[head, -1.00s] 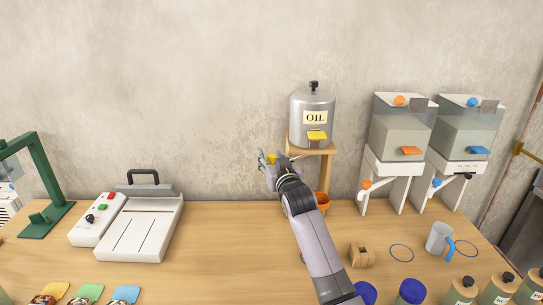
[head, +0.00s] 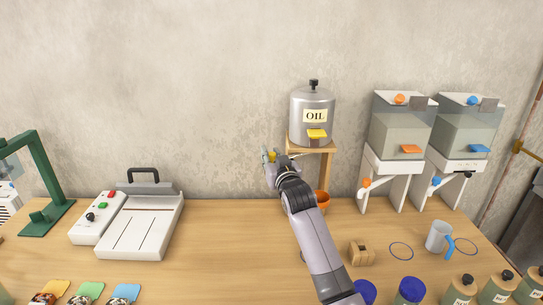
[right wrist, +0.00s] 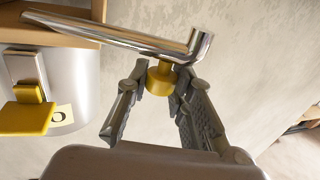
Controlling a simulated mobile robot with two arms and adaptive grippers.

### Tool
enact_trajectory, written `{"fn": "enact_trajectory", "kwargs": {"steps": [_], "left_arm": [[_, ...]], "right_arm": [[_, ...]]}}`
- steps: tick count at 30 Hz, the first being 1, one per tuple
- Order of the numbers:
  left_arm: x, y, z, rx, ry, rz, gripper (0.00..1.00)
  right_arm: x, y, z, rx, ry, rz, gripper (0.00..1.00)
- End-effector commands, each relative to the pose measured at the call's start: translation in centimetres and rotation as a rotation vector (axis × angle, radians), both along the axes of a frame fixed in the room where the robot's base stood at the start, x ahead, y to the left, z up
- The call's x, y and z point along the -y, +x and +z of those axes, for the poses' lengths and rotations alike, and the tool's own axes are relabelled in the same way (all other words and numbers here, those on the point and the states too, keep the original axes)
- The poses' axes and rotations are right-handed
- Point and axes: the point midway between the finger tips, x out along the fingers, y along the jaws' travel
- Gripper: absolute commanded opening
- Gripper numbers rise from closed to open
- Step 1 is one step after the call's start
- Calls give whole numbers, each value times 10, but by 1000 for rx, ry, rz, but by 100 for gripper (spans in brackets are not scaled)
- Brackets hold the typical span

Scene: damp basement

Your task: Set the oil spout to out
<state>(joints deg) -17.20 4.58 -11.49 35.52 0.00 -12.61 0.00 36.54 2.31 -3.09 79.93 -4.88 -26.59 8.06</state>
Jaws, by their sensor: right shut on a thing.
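The silver oil container (head: 312,105) with an OIL label and a yellow tab (head: 317,134) stands on a small wooden stand (head: 327,151). In the right wrist view its shiny metal spout (right wrist: 115,32) runs from upper left to a bent end at the upper middle. A yellow knob (right wrist: 159,82) hangs under the spout near that bend. My right gripper (right wrist: 160,76) is shut on this knob, with one finger on each side. In the head view my right gripper (head: 268,157) is left of the stand and hides most of the spout. My left gripper is out of view.
An orange cup (head: 322,199) stands below the stand, partly behind my arm. Two clear dispensers (head: 402,133) (head: 468,131) are at the right. A white sealer-like machine (head: 140,226) is at the left. The table (head: 230,250) is clear between it and my arm.

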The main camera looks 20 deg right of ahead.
Motion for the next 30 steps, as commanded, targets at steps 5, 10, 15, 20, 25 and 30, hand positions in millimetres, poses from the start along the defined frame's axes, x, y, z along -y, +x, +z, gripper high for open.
{"fn": "enact_trajectory", "kwargs": {"steps": [5,10,15,20,25,30], "left_arm": [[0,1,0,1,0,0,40],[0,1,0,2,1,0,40],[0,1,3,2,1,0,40],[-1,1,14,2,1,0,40],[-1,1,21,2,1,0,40],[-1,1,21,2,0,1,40]], "right_arm": [[0,0,0,0,0,0,0],[0,0,0,-1,0,0,0],[2,-1,1,1,-2,8,0],[7,-9,4,4,-9,62,0],[8,-17,3,2,-5,118,0],[7,-19,1,1,0,133,0]]}}
